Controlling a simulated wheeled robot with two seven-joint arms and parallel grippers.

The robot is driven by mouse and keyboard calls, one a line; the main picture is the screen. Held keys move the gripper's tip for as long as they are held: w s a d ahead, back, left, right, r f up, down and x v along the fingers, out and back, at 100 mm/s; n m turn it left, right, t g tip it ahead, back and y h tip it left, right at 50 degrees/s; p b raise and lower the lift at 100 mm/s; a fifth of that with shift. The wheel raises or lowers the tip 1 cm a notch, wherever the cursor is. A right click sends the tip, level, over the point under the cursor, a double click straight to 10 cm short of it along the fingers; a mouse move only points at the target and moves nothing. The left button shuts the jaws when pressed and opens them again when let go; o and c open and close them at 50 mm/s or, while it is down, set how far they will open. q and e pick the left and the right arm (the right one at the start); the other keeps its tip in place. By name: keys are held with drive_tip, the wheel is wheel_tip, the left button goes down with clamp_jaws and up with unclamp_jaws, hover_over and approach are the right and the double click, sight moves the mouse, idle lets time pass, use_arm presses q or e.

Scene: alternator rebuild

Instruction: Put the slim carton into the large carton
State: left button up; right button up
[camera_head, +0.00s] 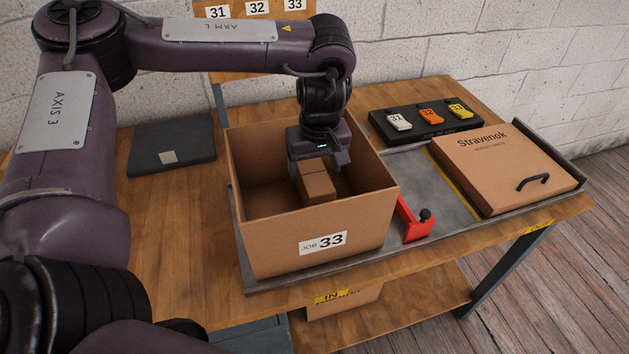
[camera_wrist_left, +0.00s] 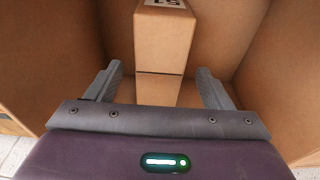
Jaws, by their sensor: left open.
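The large carton (camera_head: 270,238), marked JOB 33, stands open on the bench. The slim carton (camera_head: 317,187) is a small brown box inside it; it also shows in the left wrist view (camera_wrist_left: 163,45). My left gripper (camera_head: 320,167) reaches down into the large carton, above the slim carton. In the left wrist view its two fingers (camera_wrist_left: 160,90) are open, one on each side of the slim carton, with gaps showing. The slim carton's underside is hidden, so I cannot tell how it rests. My right gripper is not in view.
A flat Stravenok box (camera_head: 500,165) with a black handle lies on the tray's right part. A red clamp-like piece (camera_head: 413,220) stands beside the large carton. A black holder (camera_head: 425,125) with numbered tags is behind. A dark folder (camera_head: 172,145) lies at left.

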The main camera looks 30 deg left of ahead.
use_arm(q)
drive_tip(key=shift+s+d+r+p, duration=0.15)
drive_tip(key=shift+r+p, duration=0.05)
drive_tip(key=shift+r, duration=0.95)
drive_tip(key=shift+s+d+r+p, duration=0.1)
drive_tip(key=shift+d+r+p, duration=0.05)
drive_tip(key=shift+r, duration=1)
